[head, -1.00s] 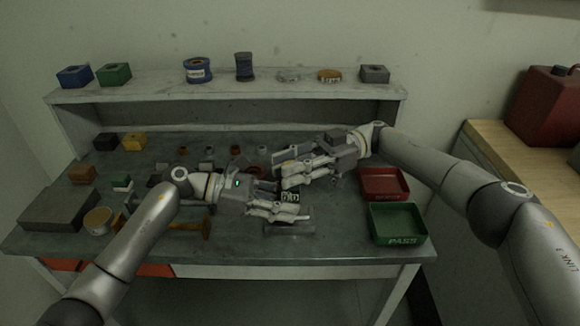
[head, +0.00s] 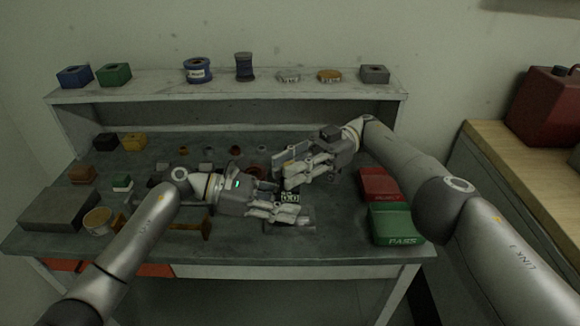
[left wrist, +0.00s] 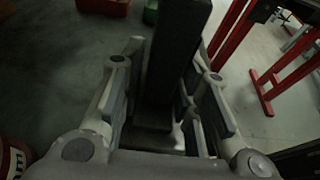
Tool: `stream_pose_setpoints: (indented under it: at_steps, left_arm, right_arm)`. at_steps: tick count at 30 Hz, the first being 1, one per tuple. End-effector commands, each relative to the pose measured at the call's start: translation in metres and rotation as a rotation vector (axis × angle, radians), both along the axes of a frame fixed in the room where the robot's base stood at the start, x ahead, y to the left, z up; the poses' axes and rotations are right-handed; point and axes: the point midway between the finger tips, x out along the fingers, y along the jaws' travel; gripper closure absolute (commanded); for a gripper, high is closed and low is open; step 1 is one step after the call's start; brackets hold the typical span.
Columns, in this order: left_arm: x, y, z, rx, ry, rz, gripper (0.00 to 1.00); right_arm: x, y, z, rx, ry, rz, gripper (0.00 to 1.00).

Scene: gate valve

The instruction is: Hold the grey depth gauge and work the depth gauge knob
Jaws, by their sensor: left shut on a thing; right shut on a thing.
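The depth gauge's small display (head: 290,197) shows between my two grippers in the head view; most of its body is hidden by fingers. My left gripper (head: 290,213) is shut on the gauge from the left. In the left wrist view a dark grey bar (left wrist: 174,55), seemingly part of the gauge, stands between the left fingers (left wrist: 165,115). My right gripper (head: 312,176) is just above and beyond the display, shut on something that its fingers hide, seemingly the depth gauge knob. The knob itself cannot be made out.
A red tray (head: 378,185) and a green tray (head: 396,226) stand right of the grippers. Several small parts lie behind. A shelf (head: 225,92) crosses the back.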

Motion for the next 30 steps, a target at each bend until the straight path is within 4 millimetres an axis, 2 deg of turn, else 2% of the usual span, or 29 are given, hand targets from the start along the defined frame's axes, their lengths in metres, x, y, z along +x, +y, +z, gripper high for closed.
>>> stream_pose_setpoints:
  at_steps: [6,7,12,23,30]
  left_arm:
    - [0.001,0.000,0.000,0.000,-0.001,0.003,0.83]
    - [0.001,0.000,0.000,0.000,-0.001,0.003,0.83]
    - [0.001,0.000,0.000,0.000,-0.001,0.003,0.83]
    - [0.001,0.000,0.000,0.000,-0.001,0.004,0.83]
    - [0.001,0.000,0.001,0.000,-0.001,0.004,0.83]
  right_arm:
    - [-0.001,0.001,-0.001,0.000,0.003,0.004,1.00]
    - [-0.001,0.001,-0.001,0.000,0.003,0.004,0.73]
    - [-0.001,0.001,-0.001,0.001,0.002,0.003,0.53]
    - [0.000,0.000,0.002,0.002,0.001,0.002,0.53]
    - [0.000,-0.001,0.022,0.003,0.000,0.003,0.53]
